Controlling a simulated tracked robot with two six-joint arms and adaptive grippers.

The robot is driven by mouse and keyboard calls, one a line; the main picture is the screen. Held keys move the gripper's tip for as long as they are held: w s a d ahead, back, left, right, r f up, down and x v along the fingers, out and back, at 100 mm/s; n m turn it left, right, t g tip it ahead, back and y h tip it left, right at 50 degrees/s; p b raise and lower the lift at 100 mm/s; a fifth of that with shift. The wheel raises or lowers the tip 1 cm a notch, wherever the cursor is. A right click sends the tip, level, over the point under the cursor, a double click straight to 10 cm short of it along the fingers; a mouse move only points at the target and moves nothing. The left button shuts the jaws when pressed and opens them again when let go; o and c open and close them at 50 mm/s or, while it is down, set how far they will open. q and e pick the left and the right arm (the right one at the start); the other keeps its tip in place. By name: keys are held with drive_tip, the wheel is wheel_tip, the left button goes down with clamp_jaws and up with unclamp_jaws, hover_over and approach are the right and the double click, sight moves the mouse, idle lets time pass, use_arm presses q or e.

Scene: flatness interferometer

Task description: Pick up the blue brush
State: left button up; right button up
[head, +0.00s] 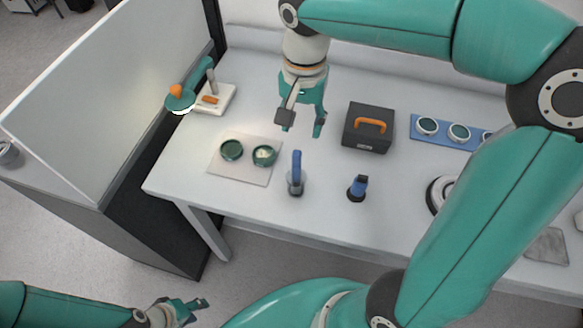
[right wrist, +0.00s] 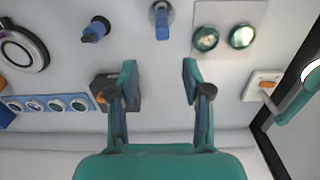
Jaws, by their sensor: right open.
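Two blue-topped items stand on the white table, and I cannot tell for certain which one is the brush. One has a tall blue handle (head: 297,163) over a grey base; it also shows at the top of the right wrist view (right wrist: 162,24). The other is a shorter blue piece (head: 360,184) on a dark round base, seen in the right wrist view too (right wrist: 95,31). My right gripper (head: 303,122) is open and empty above the table, behind the tall item in the head view. My left gripper (head: 188,311) is low, off the table; its jaw state is unclear.
A dark box (head: 366,139) with an orange handle stands right of my right gripper. A pale mat (head: 229,174) holds two green round pieces. A blue rack (head: 440,142) holds white-topped discs. A green-armed lamp (head: 196,82) and a partition (head: 120,85) stand left.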

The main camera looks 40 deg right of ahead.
sight(296, 169)
drive_tip(key=f, duration=0.4)
drive_tip(key=a+f+p, duration=0.1)
drive_tip(key=f, duration=0.9)
drive_tip(key=shift+s+a, duration=0.2)
drive_tip(key=shift+s, duration=0.15)
drive_tip(key=shift+f, duration=0.25)
clamp_jaws()
